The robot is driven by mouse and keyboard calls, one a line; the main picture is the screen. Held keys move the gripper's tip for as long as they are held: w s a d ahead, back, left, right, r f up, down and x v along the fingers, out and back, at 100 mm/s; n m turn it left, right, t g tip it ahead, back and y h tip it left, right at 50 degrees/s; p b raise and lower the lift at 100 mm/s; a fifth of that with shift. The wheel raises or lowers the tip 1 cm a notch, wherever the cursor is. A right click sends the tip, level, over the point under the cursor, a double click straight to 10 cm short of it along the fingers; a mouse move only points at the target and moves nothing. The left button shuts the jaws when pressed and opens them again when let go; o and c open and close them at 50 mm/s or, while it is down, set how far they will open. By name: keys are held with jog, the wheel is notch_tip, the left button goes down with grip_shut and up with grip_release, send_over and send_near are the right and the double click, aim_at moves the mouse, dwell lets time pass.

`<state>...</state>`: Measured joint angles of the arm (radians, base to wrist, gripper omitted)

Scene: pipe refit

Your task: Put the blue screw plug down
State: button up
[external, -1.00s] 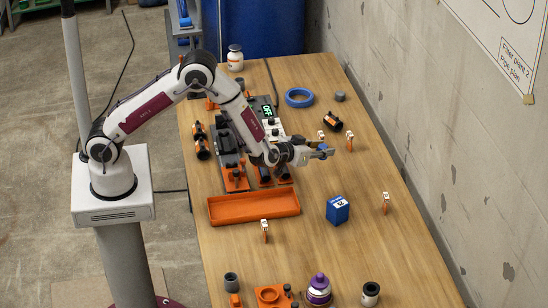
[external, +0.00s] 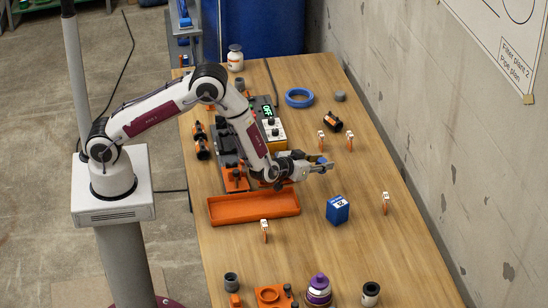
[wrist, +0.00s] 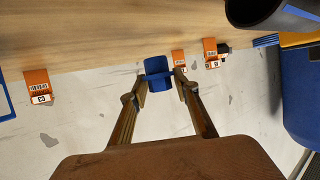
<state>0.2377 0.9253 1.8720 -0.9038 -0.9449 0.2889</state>
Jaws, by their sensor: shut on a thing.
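My gripper (external: 323,163) is shut on the blue screw plug (wrist: 158,73). In the wrist view the plug sits between the two fingertips, clear of any surface that I can see. In the external view the plug is a small blue patch at the end of my gripper, partly covered by the fingers. My gripper is above the wooden table (external: 300,258), up and right of the orange tray (external: 254,217) and above the blue box (external: 337,211) in the picture. The height over the table is hard to tell.
Small orange-and-white tags (external: 386,203) stand about the table, one near the tray (external: 265,229). A black fitting (external: 333,121) and a blue tape ring (external: 299,97) lie farther back. A purple-and-white container (external: 318,289) stands at the front.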

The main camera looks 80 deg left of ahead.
jog(key=shift+f, duration=1.7)
jog(key=shift+f, duration=0.2)
jog(key=o, duration=0.9)
jog(key=shift+r, duration=0.2)
jog(key=shift+v, duration=6)
jog(key=shift+r, duration=0.1)
